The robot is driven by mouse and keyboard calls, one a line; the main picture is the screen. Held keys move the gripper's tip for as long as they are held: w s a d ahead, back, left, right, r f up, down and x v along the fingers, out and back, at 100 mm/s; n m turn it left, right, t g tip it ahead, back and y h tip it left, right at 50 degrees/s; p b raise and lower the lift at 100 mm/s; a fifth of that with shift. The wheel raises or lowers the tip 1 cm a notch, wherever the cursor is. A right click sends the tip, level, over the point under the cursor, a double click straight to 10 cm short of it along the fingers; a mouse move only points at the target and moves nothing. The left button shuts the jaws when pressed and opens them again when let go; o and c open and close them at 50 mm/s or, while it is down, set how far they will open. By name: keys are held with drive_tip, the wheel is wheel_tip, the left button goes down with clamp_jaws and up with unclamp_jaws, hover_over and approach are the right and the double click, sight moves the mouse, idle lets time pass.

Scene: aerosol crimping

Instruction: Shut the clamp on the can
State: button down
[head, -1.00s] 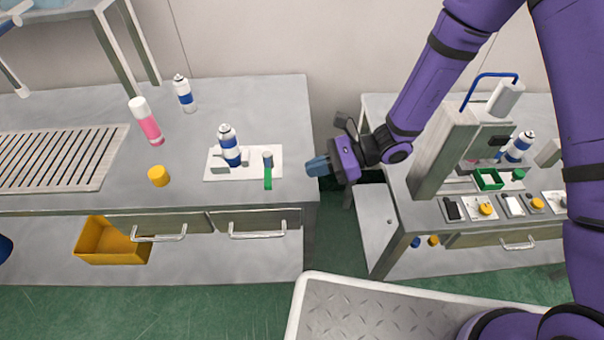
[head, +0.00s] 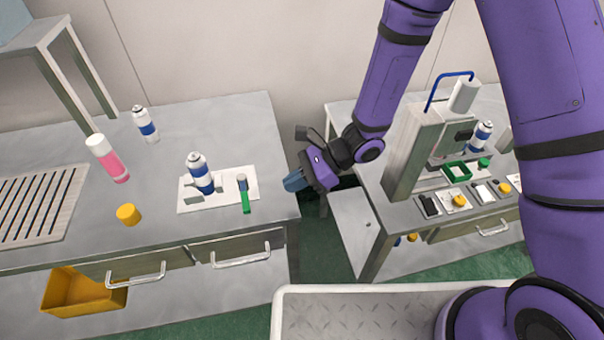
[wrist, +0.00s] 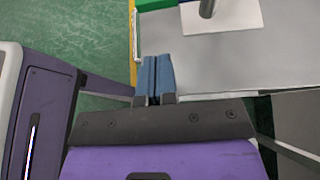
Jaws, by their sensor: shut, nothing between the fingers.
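Grey blocks flank the can low down. The clamp's lever has a green handle (head: 245,203) that points toward the bench's front edge. My gripper (head: 288,182) is off the bench's right edge, to the right of the handle and apart from it. Its blue fingers are shut and empty, as the wrist view (wrist: 152,78) also shows. That view has part of the plate (wrist: 232,17) and a green piece (wrist: 155,4) at its top edge.
Another blue-banded can (head: 146,125), a pink-and-white bottle (head: 108,158) and a yellow cap (head: 128,214) stand left of the clamp. A crimping machine (head: 415,150) stands on the right bench. A gap separates the benches. The bench top behind the clamp is clear.

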sight(245, 196)
drive_tip(key=x, duration=0.4)
drive_tip(key=r+x, duration=0.1)
drive_tip(key=x, duration=0.1)
drive_tip(key=shift+s+a+f, duration=0.15)
drive_tip(key=shift+a, duration=0.5)
drive_tip(key=shift+s+a, duration=0.15)
drive_tip(key=shift+a, duration=0.5)
drive_tip(key=shift+s+a, duration=0.35)
drive_tip(key=shift+a, duration=0.2)
